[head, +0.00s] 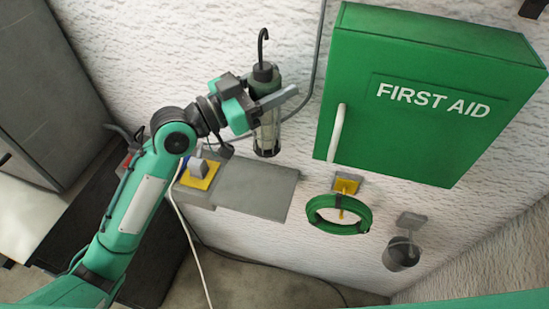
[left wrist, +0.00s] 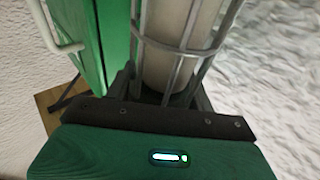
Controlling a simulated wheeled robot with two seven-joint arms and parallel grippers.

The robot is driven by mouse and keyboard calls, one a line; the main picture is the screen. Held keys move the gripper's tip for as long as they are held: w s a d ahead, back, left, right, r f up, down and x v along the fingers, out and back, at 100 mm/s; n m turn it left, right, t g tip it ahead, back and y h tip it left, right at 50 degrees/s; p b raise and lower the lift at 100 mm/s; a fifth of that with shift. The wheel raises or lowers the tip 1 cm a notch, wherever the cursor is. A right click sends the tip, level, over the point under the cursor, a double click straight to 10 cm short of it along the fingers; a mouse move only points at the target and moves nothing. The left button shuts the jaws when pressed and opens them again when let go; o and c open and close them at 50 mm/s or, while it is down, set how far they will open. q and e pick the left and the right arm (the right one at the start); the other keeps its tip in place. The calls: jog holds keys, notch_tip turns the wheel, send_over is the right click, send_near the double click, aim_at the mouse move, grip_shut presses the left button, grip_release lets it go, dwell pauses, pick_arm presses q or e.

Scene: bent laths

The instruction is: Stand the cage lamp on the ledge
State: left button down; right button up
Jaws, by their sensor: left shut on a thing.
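The cage lamp (head: 266,132) is upright, with a black hook on top and a wire cage around a pale tube. My left gripper (head: 272,99) is shut on it at the upper part of its body. In the left wrist view the lamp's tube and cage wires (left wrist: 178,45) rise between the jaws (left wrist: 165,100). The grey ledge (head: 256,188) juts from the wall below the lamp. In the head view the lamp's lower end shows above the ledge's back edge; I cannot tell the height of the gap. My right gripper is not in view.
A green first aid cabinet (head: 425,95) hangs to the right of the lamp. A green hose ring (head: 338,228) and a dark cup (head: 401,255) hang below it. A yellow plate with a grey block (head: 197,174) is left of the ledge. A cable runs down the wall.

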aim_at(273, 148)
pick_arm(q)
jog(key=f, duration=0.6)
jog(key=shift+s+a+f, duration=0.1)
jog(key=shift+a+f, duration=0.2)
jog(key=shift+f, duration=0.1)
jog(key=f, duration=0.5)
jog(key=shift+d+f, duration=0.2)
jog(key=shift+f, duration=0.35)
notch_tip(273, 148, down, 3)
jog(key=shift+f, duration=0.9)
jog(key=c, duration=0.6)
grip_release()
jog(key=shift+o, duration=0.2)
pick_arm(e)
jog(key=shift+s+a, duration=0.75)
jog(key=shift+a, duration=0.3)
